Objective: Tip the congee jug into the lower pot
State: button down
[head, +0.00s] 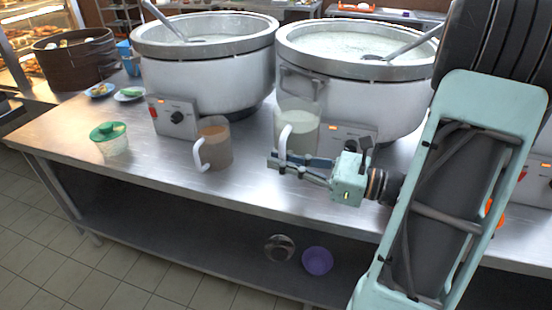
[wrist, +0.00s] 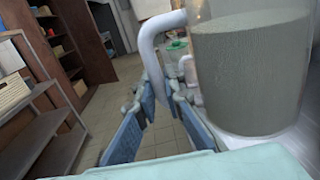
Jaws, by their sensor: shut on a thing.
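A clear congee jug (head: 306,122) with pale contents and a white handle (head: 284,147) is in front of the right pot. My gripper (head: 285,162) is shut on its handle, which also shows between the fingers in the wrist view (wrist: 147,55). The jug (wrist: 250,70) looks upright and nearly full there; I cannot tell whether it touches the table. The left pot (head: 205,80) and right pot (head: 350,98) both hold congee, each with a ladle. I cannot tell which level is lower.
A second jug (head: 216,145) with brown contents stands left of mine. A green-lidded tub (head: 110,140), small plates (head: 130,94) and a dark steamer basket (head: 75,60) are further left. The steel table's front left (head: 150,165) is clear.

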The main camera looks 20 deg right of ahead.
jog(key=shift+s+d+r, duration=0.15)
jog(key=shift+r, duration=0.25)
jog(key=shift+r+p, duration=0.25)
jog(key=shift+p, duration=0.4)
jog(key=shift+w+r+p, duration=0.5)
jog(key=shift+p, duration=0.75)
jog(key=w+a+r+p, duration=0.1)
jog(key=w+p, duration=0.3)
jog(key=p, duration=0.4)
jog(key=w+a+r+n+g+y+p, duration=0.1)
jog(key=w+a+p, duration=0.2)
jog(key=p, duration=0.6)
jog(key=shift+w+a+r, duration=0.25)
jog(key=shift+w+a, duration=0.1)
jog(key=shift+a, duration=0.25)
jog(key=shift+w+a+f, duration=0.1)
jog(key=shift+w+a, duration=0.05)
